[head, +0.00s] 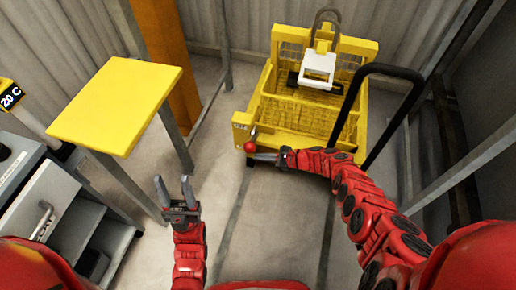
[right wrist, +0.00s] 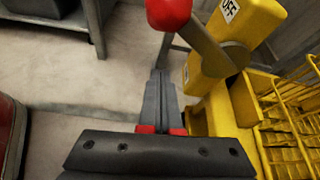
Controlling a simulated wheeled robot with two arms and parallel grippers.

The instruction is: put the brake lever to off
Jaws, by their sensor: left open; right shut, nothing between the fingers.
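The brake lever (right wrist: 205,42) is a short grey bar with a red ball knob (right wrist: 168,12). It is pivoted on a yellow post of the cart, near a white label reading OFF (right wrist: 230,8). In the head view the red knob (head: 250,147) shows at the cart's near left corner. My right gripper (head: 258,157) is shut and empty, close to the knob. In the right wrist view its closed fingers (right wrist: 160,78) point just below the knob, seemingly apart from it. My left gripper (head: 174,188) is open and empty above the floor, left of the cart.
The yellow cart (head: 290,143) has mesh baskets and a black push handle (head: 383,70). A white piece with a grey hook (head: 318,65) is on top. A yellow panel (head: 115,105) and grey cabinet (head: 65,215) stand at left. Grey posts stand on both sides. Floor between is clear.

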